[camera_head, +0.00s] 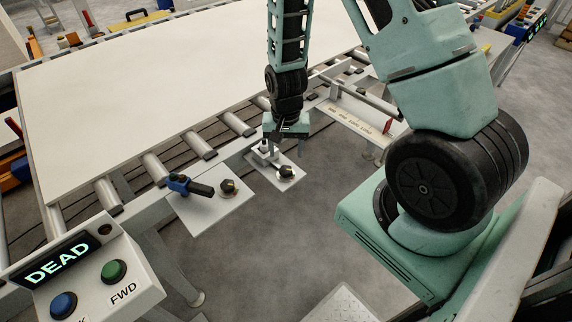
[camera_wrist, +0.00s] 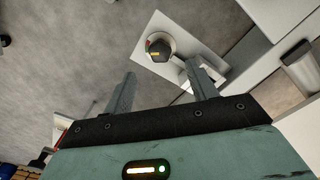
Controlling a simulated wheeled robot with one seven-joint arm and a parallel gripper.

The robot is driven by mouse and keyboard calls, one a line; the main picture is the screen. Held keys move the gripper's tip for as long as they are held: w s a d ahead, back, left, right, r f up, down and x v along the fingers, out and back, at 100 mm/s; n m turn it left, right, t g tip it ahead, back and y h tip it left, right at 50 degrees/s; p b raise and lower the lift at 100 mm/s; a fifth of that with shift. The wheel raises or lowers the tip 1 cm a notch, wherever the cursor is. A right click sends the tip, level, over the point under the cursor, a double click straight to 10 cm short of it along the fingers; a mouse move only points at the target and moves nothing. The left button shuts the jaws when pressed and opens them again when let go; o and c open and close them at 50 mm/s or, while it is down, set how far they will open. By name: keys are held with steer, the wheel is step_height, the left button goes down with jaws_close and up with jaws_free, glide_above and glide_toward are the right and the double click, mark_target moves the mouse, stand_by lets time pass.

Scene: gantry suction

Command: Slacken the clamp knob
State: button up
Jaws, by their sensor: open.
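A black knob (camera_head: 286,171) with a light pointer mark stands on a small pale plate (camera_head: 291,183) below the roller table's edge. My gripper (camera_head: 283,146) hangs pointing down just behind this knob, near the plate's far side. In the wrist view, the black knob (camera_wrist: 158,47) has a yellow mark, sits on a round grey base with a bit of red, and lies beyond my open fingertips (camera_wrist: 160,70). The fingers look apart from it. A second black knob (camera_head: 229,187) is on the plate to the left. I cannot tell by label which is the clamp knob.
A blue-handled lever (camera_head: 188,186) sits left of the second knob. A large pale sheet (camera_head: 170,85) lies on the rollers. A control box (camera_head: 90,275) reading "DEAD" stands front left. The grey floor (camera_head: 260,245) in front of the plates is clear.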

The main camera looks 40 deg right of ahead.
mark_target(286, 169)
steer(key=shift+f, duration=3.55)
steer(key=c, duration=1)
